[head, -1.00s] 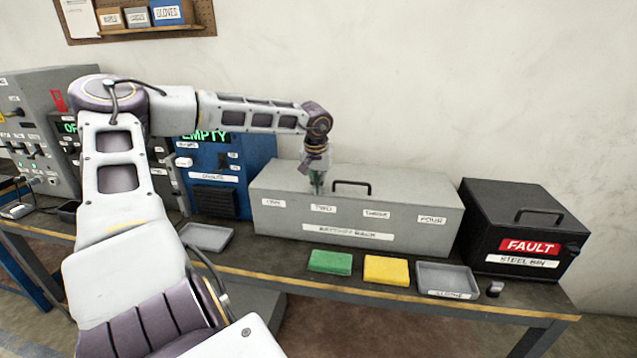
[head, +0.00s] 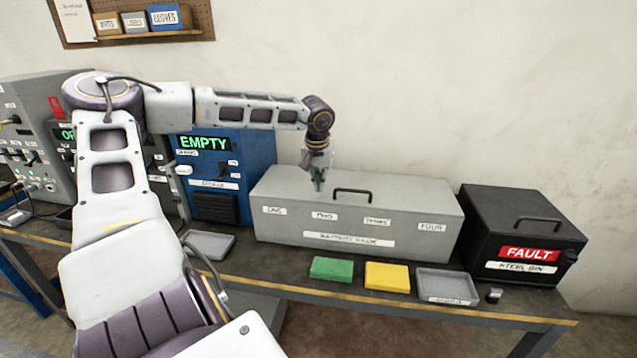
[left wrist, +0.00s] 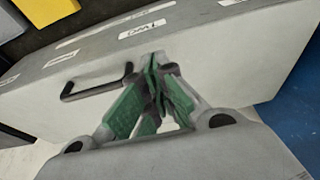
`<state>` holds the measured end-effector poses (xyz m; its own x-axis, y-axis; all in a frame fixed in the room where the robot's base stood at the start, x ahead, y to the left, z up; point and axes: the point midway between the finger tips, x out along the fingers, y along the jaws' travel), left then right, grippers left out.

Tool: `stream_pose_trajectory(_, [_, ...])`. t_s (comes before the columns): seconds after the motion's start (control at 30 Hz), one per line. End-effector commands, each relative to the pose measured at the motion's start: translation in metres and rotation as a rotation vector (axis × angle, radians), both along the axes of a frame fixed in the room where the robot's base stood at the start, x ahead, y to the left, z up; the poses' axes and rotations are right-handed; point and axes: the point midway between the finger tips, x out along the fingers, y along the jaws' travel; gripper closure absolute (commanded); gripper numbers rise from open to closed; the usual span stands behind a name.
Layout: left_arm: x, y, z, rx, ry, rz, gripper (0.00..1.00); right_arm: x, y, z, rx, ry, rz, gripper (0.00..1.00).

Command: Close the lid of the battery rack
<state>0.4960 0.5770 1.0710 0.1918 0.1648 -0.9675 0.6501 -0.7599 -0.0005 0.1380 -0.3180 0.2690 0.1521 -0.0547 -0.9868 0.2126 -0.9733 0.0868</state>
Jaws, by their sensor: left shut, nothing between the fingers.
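The grey battery rack (head: 360,243) stands on the bench against the wall, a long box with numbered labels along its front. Its lid (head: 410,192) lies flat on top with a black handle (head: 352,190), and it looks closed. My left gripper (head: 318,186) points down over the lid, left of the handle, with its fingers together and empty. In the left wrist view the green fingertips (left wrist: 157,62) are shut close to the lid, beside the handle (left wrist: 98,88). Whether they touch the lid I cannot tell. My right gripper is not in view.
A black steel bin (head: 518,237) marked FAULT stands right of the rack. A blue unit (head: 222,180) reading EMPTY stands left. In front lie a green block (head: 331,268), a yellow block (head: 387,276) and a grey tray (head: 447,287). Another tray (head: 207,244) lies at the left.

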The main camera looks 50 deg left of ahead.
Motion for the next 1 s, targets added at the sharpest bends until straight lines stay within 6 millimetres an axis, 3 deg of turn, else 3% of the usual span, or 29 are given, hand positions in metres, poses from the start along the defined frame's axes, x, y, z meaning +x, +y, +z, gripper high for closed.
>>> stream_pose_trajectory(0.63, [-0.020,-0.017,0.078,0.002,-0.002,0.001,1.00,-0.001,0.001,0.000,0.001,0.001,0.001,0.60])
stream_pose_trajectory(1.0, [-0.025,-0.021,0.095,0.000,0.000,0.001,1.00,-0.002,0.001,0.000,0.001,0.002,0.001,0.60])
